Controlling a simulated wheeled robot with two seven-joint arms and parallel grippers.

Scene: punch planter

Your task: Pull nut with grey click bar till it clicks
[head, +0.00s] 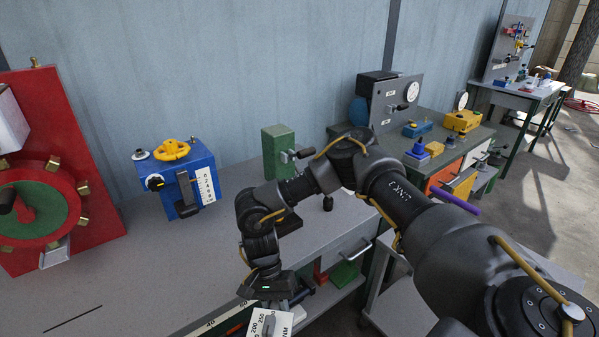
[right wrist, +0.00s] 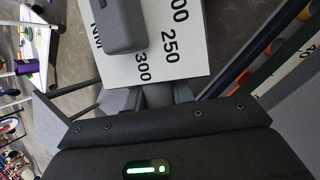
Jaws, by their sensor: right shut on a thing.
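My right gripper (head: 268,288) reaches down at the front edge of the workbench in the head view. In the right wrist view the same gripper (right wrist: 152,95) is shut on the round grey click bar (right wrist: 157,97). A white scale plate (right wrist: 190,55) marked 250, 300 and NM sits right by the jaws, with a grey block (right wrist: 122,25) over it. The plate also shows at the bottom of the head view (head: 262,326), cut off by the frame. I cannot make out the nut in either view. My left gripper is not in view.
A ruler strip (head: 215,320) runs along the front edge.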

